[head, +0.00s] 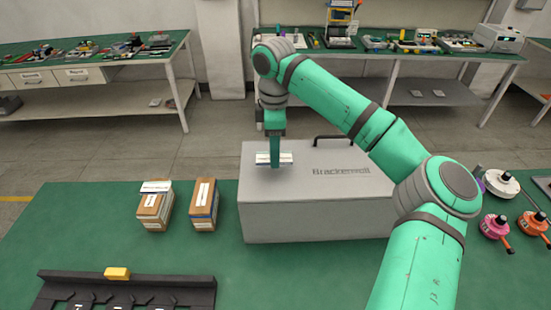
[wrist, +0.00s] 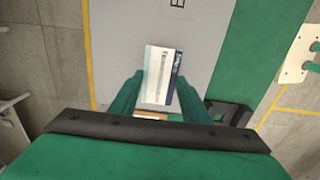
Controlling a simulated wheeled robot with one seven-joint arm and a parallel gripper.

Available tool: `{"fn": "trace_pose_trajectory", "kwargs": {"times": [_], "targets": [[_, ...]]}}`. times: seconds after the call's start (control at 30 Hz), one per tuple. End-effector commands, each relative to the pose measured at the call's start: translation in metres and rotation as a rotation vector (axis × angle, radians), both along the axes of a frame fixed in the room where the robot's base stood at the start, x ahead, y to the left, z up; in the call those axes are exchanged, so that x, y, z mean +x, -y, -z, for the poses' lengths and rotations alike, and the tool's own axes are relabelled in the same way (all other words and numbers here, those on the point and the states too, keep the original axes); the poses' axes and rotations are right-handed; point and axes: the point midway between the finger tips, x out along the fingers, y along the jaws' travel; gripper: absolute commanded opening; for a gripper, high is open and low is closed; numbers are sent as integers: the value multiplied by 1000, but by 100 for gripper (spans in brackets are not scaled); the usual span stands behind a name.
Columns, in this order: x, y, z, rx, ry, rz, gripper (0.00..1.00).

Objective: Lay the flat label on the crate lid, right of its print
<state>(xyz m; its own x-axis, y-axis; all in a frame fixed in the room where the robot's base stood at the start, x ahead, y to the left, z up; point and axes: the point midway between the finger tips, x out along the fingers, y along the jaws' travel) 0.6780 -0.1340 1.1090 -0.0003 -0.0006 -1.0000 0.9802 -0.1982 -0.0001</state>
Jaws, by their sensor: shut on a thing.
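The crate (head: 315,221) is a grey box on the green table, with a flat grey lid (head: 318,186). Dark print (head: 341,171) runs across the lid's right half in the head view. My gripper (head: 275,162) points down over the lid's left part and is shut on the flat label (head: 263,159), white with a blue band. The label is left of the print in the head view. In the wrist view the label (wrist: 155,72) sits between the two fingers (wrist: 158,80), with grey lid around it. I cannot tell whether it touches the lid. Part of the print (wrist: 178,3) shows at the top edge.
Two brown boxes (head: 154,212) (head: 203,206) stand left of the crate. A black rack (head: 128,290) with a yellow block (head: 117,273) lies front left. Pink (head: 495,226) and orange (head: 531,224) round parts lie at right. A black handle (head: 333,139) stands at the crate's back.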

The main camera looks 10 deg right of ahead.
Motion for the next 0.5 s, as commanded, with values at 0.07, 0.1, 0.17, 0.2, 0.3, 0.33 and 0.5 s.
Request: {"fn": "trace_pose_trajectory", "kwargs": {"times": [0.07,0.1,0.17,0.2,0.3,0.33,0.5], "targets": [[2,1,2,1,1,2,19],[3,2,4,1,1,2,19],[6,4,9,0,0,2,19],[8,6,12,-1,-1,2,19],[8,5,28,-1,-1,0,19],[8,5,32,-1,-1,0,19],[8,5,42,0,0,0,19]]}}
